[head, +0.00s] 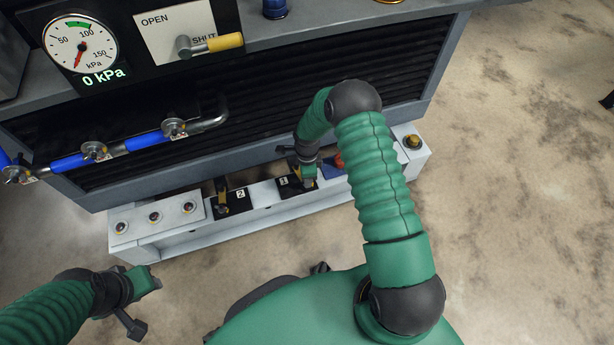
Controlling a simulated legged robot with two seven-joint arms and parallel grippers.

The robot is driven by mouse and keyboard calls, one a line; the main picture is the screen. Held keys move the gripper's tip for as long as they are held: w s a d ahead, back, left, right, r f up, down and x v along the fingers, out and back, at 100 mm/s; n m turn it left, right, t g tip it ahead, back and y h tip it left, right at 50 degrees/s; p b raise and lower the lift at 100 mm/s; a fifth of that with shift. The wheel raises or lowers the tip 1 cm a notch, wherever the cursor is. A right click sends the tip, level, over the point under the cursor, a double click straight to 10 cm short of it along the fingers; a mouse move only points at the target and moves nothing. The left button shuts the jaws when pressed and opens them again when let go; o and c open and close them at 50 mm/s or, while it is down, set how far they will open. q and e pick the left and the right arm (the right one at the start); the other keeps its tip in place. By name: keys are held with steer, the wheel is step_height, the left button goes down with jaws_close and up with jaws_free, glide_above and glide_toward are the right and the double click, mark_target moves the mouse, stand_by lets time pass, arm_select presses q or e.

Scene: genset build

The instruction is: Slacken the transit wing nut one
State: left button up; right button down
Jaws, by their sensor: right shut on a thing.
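A black plate marked 1 (284,182) sits on the pale grey base rail in the middle of the head view. My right gripper (307,181) reaches down onto this plate from above. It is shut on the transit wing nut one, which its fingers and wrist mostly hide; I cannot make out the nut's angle. To the left, a similar black plate marked 2 (239,196) carries another dark and yellow fastener (221,196). My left gripper (150,279) hangs at the lower left, apart from the rail; its finger gap is not clear.
A blue-handled pipe (122,147) with valves runs above the rail's left. A gauge (80,44) reads 0 kPa beside a yellow lever (224,42) at SHUT. A red part (339,161) sits just right of my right gripper.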

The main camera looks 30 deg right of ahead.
steer(key=n+p, duration=0.3)
steer(key=n, duration=0.1)
steer(key=shift+r, duration=0.2)
steer(key=n+p, duration=0.2)
steer(key=n, duration=0.3)
steer(key=shift+n, duration=0.3)
steer(key=n+p, duration=0.1)
steer(key=n, duration=0.3)
steer(key=shift+w+d+f+n+p, duration=0.1)
steer(key=shift+n+p, duration=0.2)
steer(key=shift+p, duration=0.1)
steer(key=n, duration=0.5)
steer(key=shift+p, duration=0.4)
steer(key=c, duration=1.5)
jaws_free()
steer(key=shift+c, duration=0.2)
steer(key=shift+f, duration=0.1)
